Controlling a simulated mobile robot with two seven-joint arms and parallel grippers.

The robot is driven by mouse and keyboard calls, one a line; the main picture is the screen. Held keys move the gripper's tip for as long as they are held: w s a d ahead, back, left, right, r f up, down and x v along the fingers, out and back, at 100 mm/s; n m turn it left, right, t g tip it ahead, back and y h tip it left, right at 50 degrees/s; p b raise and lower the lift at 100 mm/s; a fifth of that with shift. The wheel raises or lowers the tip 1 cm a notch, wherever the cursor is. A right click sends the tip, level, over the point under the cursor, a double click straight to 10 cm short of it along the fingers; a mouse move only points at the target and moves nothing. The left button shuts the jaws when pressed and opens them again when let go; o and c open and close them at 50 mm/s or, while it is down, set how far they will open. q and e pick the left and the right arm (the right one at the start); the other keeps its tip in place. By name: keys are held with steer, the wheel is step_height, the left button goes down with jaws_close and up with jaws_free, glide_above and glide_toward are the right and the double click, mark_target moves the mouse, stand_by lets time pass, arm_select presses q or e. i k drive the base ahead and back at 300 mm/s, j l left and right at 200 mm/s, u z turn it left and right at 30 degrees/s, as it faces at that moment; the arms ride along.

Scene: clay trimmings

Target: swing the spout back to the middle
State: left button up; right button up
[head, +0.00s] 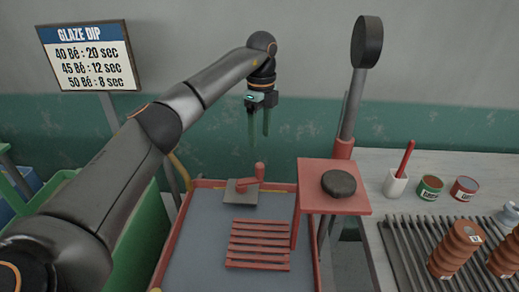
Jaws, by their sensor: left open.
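My left gripper (258,140) hangs from the arm that comes in from the left. Its two thin green fingers point down, apart and empty, in front of the green wall band. Below it is a grey-floored basin with a red rim (305,250). A curved yellow tube (181,168) shows at the basin's back left corner, partly behind my arm; I cannot tell if it is the spout. A red handle (260,171) on a grey plate (240,192) is at the back of the basin, below the gripper and apart from it. My right gripper is out of view.
A red slatted rack (259,245) lies in the basin. A red stand (312,174) with a dark lump (339,183) is to the right, before a post with a dark disc (366,42). Cans and clay pieces occupy the right counter. Green bins (140,222) stand left.

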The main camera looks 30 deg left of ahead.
mark_target(186, 175)
steer(key=k, duration=1)
